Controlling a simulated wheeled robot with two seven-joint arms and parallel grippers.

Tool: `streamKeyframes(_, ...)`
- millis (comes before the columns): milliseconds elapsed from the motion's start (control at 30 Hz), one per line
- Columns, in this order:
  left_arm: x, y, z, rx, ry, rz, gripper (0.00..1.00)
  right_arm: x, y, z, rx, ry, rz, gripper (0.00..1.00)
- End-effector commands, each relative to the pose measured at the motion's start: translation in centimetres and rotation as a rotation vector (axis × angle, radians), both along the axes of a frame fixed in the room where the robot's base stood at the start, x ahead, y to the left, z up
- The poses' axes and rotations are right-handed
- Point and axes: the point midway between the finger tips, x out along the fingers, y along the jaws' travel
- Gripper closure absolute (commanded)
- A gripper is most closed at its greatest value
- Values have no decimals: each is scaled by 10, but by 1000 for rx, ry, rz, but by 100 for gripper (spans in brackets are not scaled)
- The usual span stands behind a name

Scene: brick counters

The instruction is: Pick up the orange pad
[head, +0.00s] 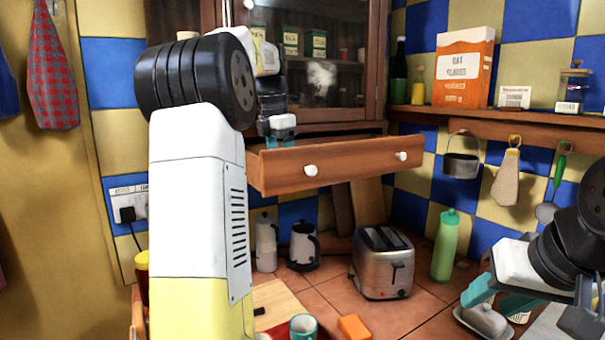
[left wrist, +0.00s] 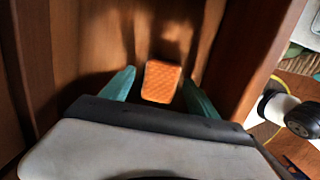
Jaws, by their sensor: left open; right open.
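An orange pad with a textured face (left wrist: 161,81) lies inside a wooden drawer in the left wrist view. My open left gripper (left wrist: 159,77) points down into the drawer, with one teal finger on each side of the pad. I cannot tell whether the fingers touch it. In the head view my left gripper (head: 279,138) is at the left end of the open drawer (head: 340,168), whose front hides the pad. My right gripper (head: 497,298) is open at the lower right, near a plate with a pale object.
A separate orange block (head: 354,327) lies at the counter's front. The drawer walls are close around my left gripper.

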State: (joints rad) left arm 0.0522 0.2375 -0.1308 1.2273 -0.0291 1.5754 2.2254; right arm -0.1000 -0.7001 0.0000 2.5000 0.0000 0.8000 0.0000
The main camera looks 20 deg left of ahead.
Motion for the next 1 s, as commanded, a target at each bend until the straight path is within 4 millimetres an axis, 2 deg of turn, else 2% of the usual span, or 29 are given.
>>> streamKeyframes(167, 0, 0, 0, 0, -1, 0, 31, 0, 0, 0, 0, 0, 0, 56)
streamKeyframes(500, 0, 0, 0, 0, 0, 1, 95, 0, 0, 0, 0, 0, 0, 56)
streamKeyframes(800, 0, 0, 3, 0, 0, 1, 96, 0, 0, 0, 0, 0, 0, 56)
streamKeyframes(1000, 1, 0, 21, 1, -3, 1, 96, 0, 0, 0, 0, 0, 0, 56)
